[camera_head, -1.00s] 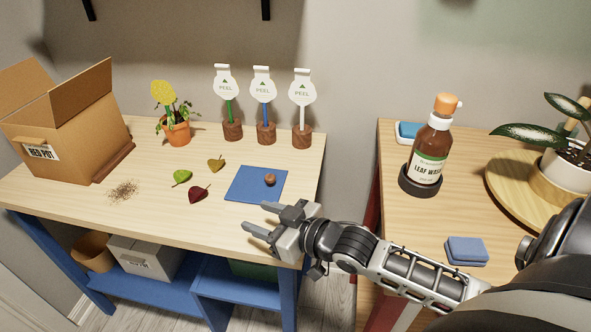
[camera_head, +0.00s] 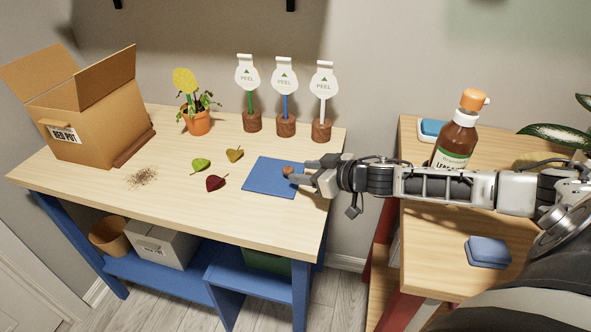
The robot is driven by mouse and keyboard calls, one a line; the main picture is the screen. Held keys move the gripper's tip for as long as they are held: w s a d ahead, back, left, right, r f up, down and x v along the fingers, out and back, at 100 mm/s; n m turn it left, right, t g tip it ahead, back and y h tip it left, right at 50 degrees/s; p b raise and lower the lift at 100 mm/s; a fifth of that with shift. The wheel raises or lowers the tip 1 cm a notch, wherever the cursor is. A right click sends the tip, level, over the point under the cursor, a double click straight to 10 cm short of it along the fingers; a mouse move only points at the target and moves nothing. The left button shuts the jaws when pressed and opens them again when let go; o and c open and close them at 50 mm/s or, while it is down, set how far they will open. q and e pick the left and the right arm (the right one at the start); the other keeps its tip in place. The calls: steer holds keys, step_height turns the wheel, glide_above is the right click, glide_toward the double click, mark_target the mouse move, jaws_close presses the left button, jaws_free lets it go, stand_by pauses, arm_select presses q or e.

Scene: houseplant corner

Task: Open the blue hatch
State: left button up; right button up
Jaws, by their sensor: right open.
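The blue hatch (camera_head: 266,184) is a flat blue square near the right front of the left table's top. It lies flat and looks closed. A small round brown knob (camera_head: 288,170) sits toward its right side. My right gripper (camera_head: 299,171) is open, with its fingers at the knob from the right. The fingers partly cover the knob and the hatch's right edge. I cannot tell whether they touch the knob. My left gripper is not in view.
Three PEEL signs (camera_head: 285,78) on brown bases and a potted plant (camera_head: 197,121) stand behind. An open cardboard box (camera_head: 85,115) is far left; a brown bottle (camera_head: 457,140) stands right.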

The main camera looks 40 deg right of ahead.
mark_target(291, 170)
steer(key=shift+x, duration=1.75)
